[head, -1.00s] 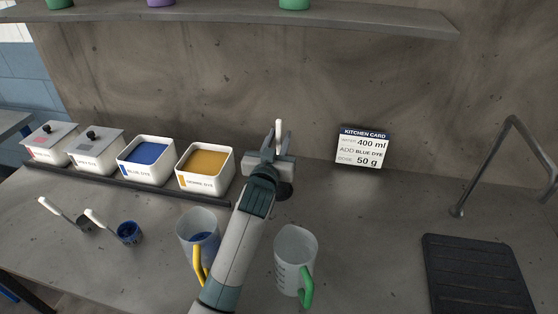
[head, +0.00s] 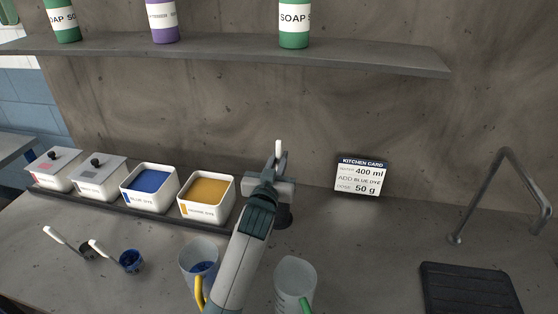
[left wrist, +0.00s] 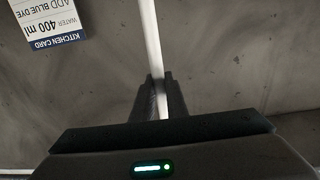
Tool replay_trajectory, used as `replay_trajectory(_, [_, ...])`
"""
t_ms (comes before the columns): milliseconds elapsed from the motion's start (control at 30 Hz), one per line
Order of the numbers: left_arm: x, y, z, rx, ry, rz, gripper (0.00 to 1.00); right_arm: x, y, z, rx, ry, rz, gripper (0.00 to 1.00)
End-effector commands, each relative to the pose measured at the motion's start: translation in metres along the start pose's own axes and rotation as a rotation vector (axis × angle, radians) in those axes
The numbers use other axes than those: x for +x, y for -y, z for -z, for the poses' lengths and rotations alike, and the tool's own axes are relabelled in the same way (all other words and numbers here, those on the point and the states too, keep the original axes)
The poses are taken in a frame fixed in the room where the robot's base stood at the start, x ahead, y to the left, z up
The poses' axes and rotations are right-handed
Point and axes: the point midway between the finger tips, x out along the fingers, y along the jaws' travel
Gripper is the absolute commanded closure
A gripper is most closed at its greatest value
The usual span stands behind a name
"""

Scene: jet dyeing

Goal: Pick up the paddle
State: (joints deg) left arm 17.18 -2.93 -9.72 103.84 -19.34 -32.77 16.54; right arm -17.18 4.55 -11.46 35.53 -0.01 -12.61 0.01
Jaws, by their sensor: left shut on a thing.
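The paddle (head: 278,147) shows as a white upright handle at the back of the counter, near the wall. My left gripper (head: 279,166) is shut on it, with the white tip standing above the fingers. In the left wrist view the paddle's white shaft (left wrist: 151,45) runs down between the dark fingers of my left gripper (left wrist: 158,98). The paddle's lower end is hidden behind my gripper and arm; a dark round holder (head: 284,215) shows partly behind the arm. I cannot tell whether the paddle is still in it. My right gripper is not in view.
A jug with blue contents (head: 199,262) and a clear jug (head: 295,281) stand on either side of my forearm. Dye tubs, blue (head: 150,187) and orange (head: 207,198), line the back left. Two scoops lie front left. A shelf (head: 230,52) with bottles hangs above; a kitchen card (head: 360,177) stands right.

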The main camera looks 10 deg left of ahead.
Motion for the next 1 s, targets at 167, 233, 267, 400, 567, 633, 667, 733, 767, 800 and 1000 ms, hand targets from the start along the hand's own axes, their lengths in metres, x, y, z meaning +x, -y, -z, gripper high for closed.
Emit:
replay_trajectory(167, [0.000, 0.000, 0.037, 0.000, -0.001, 0.000, 1.00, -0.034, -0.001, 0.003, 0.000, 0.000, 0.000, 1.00])
replay_trajectory(233, [0.000, 0.000, 0.048, -0.001, -0.001, 0.000, 1.00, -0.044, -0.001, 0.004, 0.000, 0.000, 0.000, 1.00])
replay_trajectory(267, [0.000, 0.000, 0.053, -0.001, -0.001, 0.000, 1.00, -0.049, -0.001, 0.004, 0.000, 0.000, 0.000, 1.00])
replay_trajectory(400, [0.000, 0.000, 0.075, -0.001, -0.001, 0.000, 1.00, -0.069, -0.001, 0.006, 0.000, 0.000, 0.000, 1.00])
replay_trajectory(567, [0.000, 0.000, 0.102, 0.000, -0.001, 0.001, 1.00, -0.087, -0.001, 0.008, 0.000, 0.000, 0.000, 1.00])
replay_trajectory(633, [0.001, 0.000, 0.111, -0.002, -0.006, 0.000, 1.00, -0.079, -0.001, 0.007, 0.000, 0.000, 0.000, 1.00])
replay_trajectory(667, [0.001, 0.000, 0.116, -0.001, -0.005, 0.000, 1.00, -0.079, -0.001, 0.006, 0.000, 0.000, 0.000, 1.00])
replay_trajectory(733, [0.000, 0.000, 0.126, 0.000, -0.005, 0.001, 1.00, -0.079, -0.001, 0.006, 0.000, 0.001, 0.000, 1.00])
replay_trajectory(767, [0.001, 0.000, 0.129, 0.000, -0.004, 0.001, 1.00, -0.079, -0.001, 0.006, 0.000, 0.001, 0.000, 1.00])
replay_trajectory(800, [0.001, 0.000, 0.133, 0.000, -0.003, 0.001, 1.00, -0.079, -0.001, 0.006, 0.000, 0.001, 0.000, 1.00])
replay_trajectory(1000, [0.000, 0.000, 0.143, -0.001, -0.001, 0.000, 1.00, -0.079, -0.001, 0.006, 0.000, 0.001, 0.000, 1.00])
